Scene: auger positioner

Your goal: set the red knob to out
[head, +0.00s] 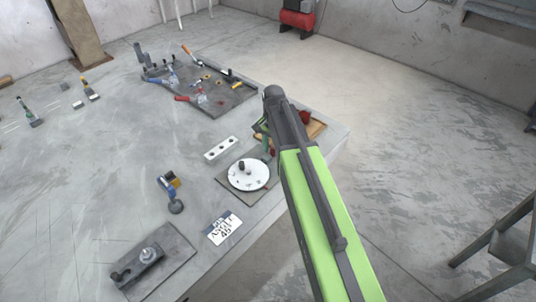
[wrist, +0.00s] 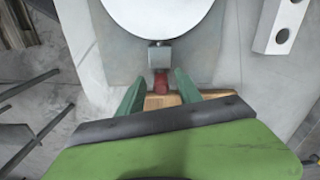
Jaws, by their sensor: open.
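The red knob (wrist: 160,83) sticks out from a small grey block (wrist: 160,54) at the edge of a white disc (wrist: 160,12) in the wrist view. My gripper (wrist: 157,84) is open, with one green finger on each side of the knob and gaps visible between. I cannot tell the knob's setting. In the head view the white disc (head: 246,178) lies on a grey plate with a dark peg on top. My gripper (head: 268,146) is just beyond the disc's upper right edge there, and my arm hides much of that side.
A wooden piece (head: 316,128) with a red object (head: 304,117) lies behind my arm. A white block with holes (head: 221,149) stands left of my gripper. A tool tray (head: 215,98) lies farther back. A card (head: 223,228) and a plate with a metal fitting (head: 178,240) lie nearer.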

